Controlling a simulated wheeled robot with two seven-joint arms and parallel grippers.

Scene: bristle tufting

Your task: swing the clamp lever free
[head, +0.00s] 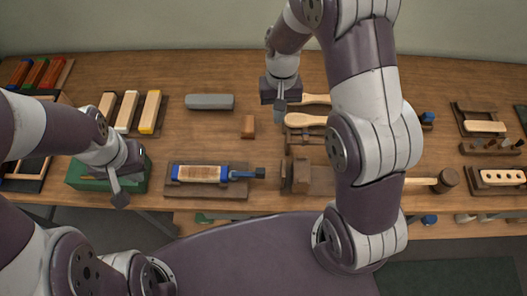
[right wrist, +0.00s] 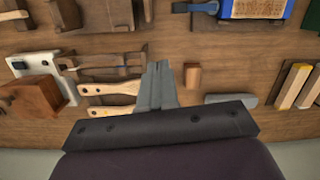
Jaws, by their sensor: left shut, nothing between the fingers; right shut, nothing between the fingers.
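A blue clamp (head: 224,172) grips a pale bristle block (head: 198,173) on a dark wooden base (head: 205,191) near the table's front. Its dark lever (head: 246,174) sticks out to the right, ending in a black knob. The clamp also shows at the top of the right wrist view (right wrist: 286,12), with the lever (right wrist: 196,7) beside it. My left gripper (head: 119,198) is shut and empty, left of the clamp and above the front of a green box. My right gripper (head: 280,105) is shut and empty behind and right of the lever; its fingers show in the right wrist view (right wrist: 157,76).
A small wooden block (head: 248,126) and a grey bar (head: 210,101) lie behind the clamp. A wooden vise-like fixture (head: 300,177) stands right of the lever. The green box (head: 78,176) is at the left. Bare tabletop lies between clamp and grey bar.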

